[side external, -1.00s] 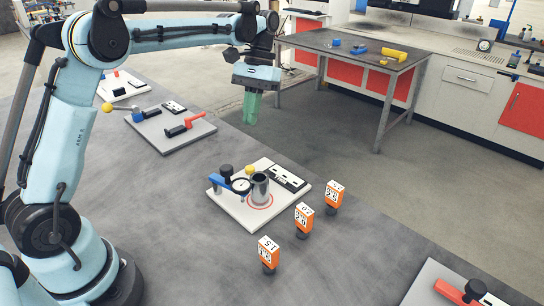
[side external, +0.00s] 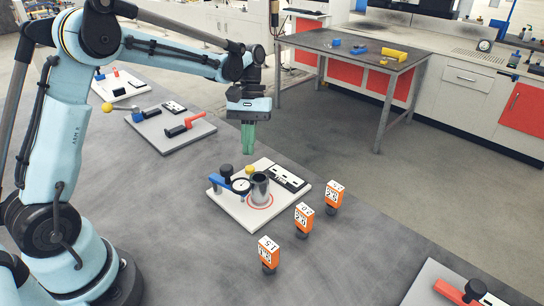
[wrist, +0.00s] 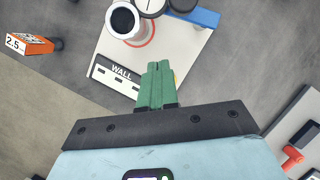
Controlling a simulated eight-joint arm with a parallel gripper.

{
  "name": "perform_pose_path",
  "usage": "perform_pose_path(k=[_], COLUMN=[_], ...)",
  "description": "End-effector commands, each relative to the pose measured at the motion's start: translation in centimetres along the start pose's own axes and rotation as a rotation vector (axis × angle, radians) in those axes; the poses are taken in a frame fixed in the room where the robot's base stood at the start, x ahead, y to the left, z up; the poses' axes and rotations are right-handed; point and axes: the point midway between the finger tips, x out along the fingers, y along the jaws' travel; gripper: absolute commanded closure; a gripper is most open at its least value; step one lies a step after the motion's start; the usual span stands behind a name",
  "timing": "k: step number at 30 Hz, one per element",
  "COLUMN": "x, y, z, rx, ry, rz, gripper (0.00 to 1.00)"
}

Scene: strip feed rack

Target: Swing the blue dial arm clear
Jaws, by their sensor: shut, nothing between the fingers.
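The blue dial arm (side external: 225,185) lies over the left part of a white board (side external: 224,205). A black knob (side external: 226,171) stands near its pivot end and a round dial (side external: 241,186) sits at its other end, right beside a grey cylinder (side external: 260,187). In the wrist view the blue arm (wrist: 204,18) shows at the top right of the cylinder (wrist: 124,20). My gripper (side external: 248,150) has green fingers, shut and empty, and hangs above and behind the board. In the wrist view my gripper (wrist: 158,68) points toward the board's labelled edge.
Orange number blocks (side external: 269,254) stand in a row in front and right of the board. A yellow ball (side external: 250,169) is near the cylinder. A grey plate with a red handle (side external: 192,123) lies behind left.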

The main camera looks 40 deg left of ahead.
Motion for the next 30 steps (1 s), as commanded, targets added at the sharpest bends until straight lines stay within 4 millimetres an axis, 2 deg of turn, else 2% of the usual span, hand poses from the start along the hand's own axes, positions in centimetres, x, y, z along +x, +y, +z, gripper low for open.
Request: perform_pose_path(k=[4, 9, 15, 30], x=[2.4, 3.0, 3.5, 3.5], y=[0.0, 0.0, 0.0, 0.0], z=[0.2, 2.5, 3.6, 3.8], rx=[0.001, 0.002, 0.001, 0.001], ry=[0.0, 0.0, 0.0, 0.0], rz=[0.0, -0.001, 0.0, 0.0], gripper=[1.0, 1.0, 1.0, 1.0])
